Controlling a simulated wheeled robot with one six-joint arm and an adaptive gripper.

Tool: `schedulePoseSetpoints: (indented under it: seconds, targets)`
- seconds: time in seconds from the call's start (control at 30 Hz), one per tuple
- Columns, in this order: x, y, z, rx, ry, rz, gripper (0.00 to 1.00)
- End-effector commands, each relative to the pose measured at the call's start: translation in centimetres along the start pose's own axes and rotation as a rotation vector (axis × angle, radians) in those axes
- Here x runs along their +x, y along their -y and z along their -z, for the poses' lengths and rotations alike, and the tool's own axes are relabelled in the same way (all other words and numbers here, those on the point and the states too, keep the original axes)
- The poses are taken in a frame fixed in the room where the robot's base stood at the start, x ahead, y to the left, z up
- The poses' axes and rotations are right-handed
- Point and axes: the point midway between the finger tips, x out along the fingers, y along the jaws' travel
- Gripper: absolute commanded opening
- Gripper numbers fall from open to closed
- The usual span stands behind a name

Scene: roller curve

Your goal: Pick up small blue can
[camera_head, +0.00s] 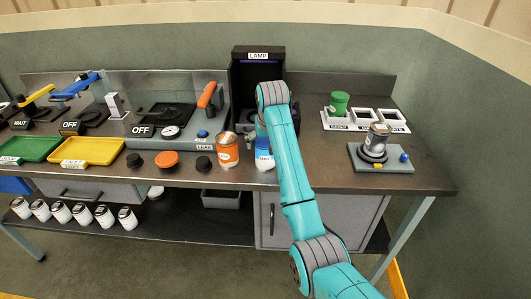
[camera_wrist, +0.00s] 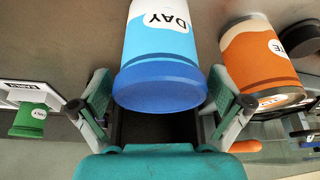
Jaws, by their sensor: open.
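The small blue can (camera_head: 264,155) is white and light blue with a darker blue end. It stands near the table's front edge, partly hidden by my arm in the head view. In the wrist view the blue can (camera_wrist: 160,72) is large and shows the letters "DAY". My gripper (camera_wrist: 162,98) is open, with one finger on each side of the can's blue end. I cannot tell whether either finger touches it. In the head view the gripper is mostly hidden behind my arm.
An orange can (camera_head: 228,152) stands close beside the blue can. Dark and orange lids (camera_head: 166,160) lie left of it. A dark lamp box (camera_head: 257,72) stands behind. To the right are a green can (camera_head: 339,103) in a white rack and a grey can (camera_head: 378,140) on a plate.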

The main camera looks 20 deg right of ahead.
Motion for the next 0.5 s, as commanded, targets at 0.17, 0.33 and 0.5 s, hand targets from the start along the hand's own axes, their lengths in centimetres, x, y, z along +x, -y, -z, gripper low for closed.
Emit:
schedulePoseSetpoints:
  seconds: [0.17,0.33,0.5]
  targets:
    - [1.39,0.00,-0.03,0.000,0.001,0.000,1.00]
    - [1.46,0.00,-0.01,0.000,0.000,0.000,1.00]
    - [1.43,0.01,0.00,0.000,0.000,0.000,0.72]
